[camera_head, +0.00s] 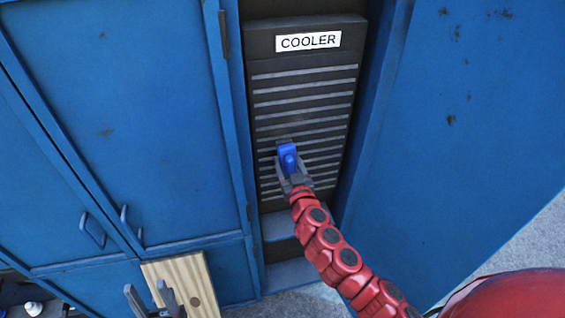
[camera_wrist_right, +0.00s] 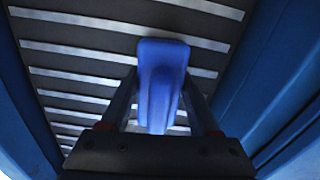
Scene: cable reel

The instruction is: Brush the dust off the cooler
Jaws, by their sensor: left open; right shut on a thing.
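The cooler (camera_head: 300,110) is a tall dark panel with light horizontal slats and a white "COOLER" label, set between blue cabinet walls. Its slats (camera_wrist_right: 75,52) also fill the right wrist view. My right gripper (camera_head: 290,176) is shut on a blue brush handle (camera_head: 287,156), in front of the lower slats. The handle (camera_wrist_right: 160,75) stands upright between the fingers in the right wrist view; the bristles are hidden, and I cannot tell whether they touch the slats. I see no clear dust. My left gripper (camera_head: 153,300) is open and empty at the bottom left.
A blue cabinet with closed doors (camera_head: 120,120) stands left of the cooler. A wide blue panel (camera_head: 465,130) with dark marks is on the right. A wooden board (camera_head: 190,275) is behind my left gripper. Grey floor shows below.

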